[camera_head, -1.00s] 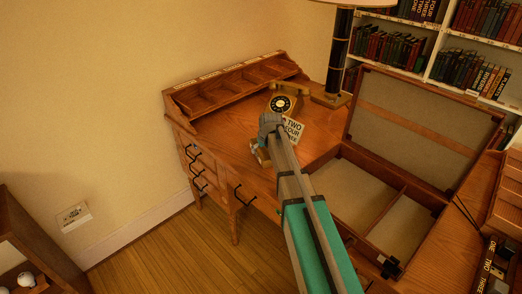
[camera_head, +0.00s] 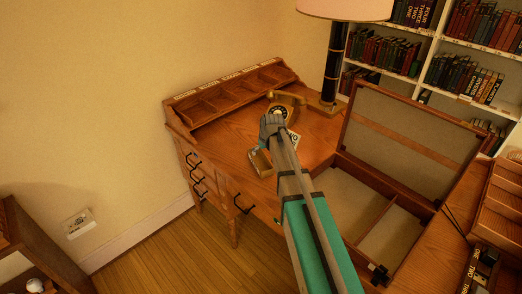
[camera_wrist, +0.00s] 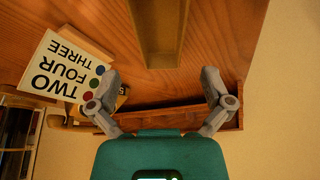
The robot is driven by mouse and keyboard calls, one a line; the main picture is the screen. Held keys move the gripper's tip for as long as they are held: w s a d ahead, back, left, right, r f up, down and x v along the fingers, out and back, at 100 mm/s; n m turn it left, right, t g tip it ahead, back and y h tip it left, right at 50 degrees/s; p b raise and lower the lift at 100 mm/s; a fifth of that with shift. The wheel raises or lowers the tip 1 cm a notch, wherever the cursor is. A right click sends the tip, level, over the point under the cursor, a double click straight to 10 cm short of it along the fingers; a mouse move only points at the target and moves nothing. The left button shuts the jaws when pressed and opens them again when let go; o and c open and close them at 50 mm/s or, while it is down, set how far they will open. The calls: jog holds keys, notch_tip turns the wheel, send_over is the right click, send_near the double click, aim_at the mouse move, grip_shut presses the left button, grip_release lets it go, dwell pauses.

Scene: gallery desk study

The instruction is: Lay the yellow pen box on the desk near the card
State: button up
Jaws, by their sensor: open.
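The yellow pen box (camera_head: 260,163), dull yellow-brown, appears to lie on the desk (camera_head: 227,138) near its front edge, just below my gripper (camera_head: 268,138). In the wrist view, the box (camera_wrist: 162,35) is a long piece at top centre, beyond the fingertips. My gripper (camera_wrist: 162,80) is open, with bare desk between its fingers and no visible contact with the box. The white card (camera_wrist: 62,68), with printed words and coloured dots, is left of the gripper in the wrist view. In the head view, my arm hides most of the card (camera_head: 294,137).
A telephone (camera_head: 285,106) stands behind the gripper. A lamp (camera_head: 334,65) stands at the back. An open-lidded case or compartment (camera_head: 415,138) fills the right side. A pigeonhole rack (camera_head: 235,87) lines the back left. Clear desk lies left of the gripper.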

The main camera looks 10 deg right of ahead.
jog(key=shift+p+v, duration=1.65)
jog(key=shift+v, duration=0.45)
jog(key=s+a+f+m+g, duration=0.1)
jog(key=s+g, duration=0.3)
jog(key=s, duration=2.1)
jog(key=shift+a+f+m+g+h, duration=0.2)
jog(key=shift+a+m+g+h, duration=0.15)
jog(key=shift+m, duration=0.25)
jog(key=shift+s, duration=0.15)
jog(key=shift+r+p, duration=0.45)
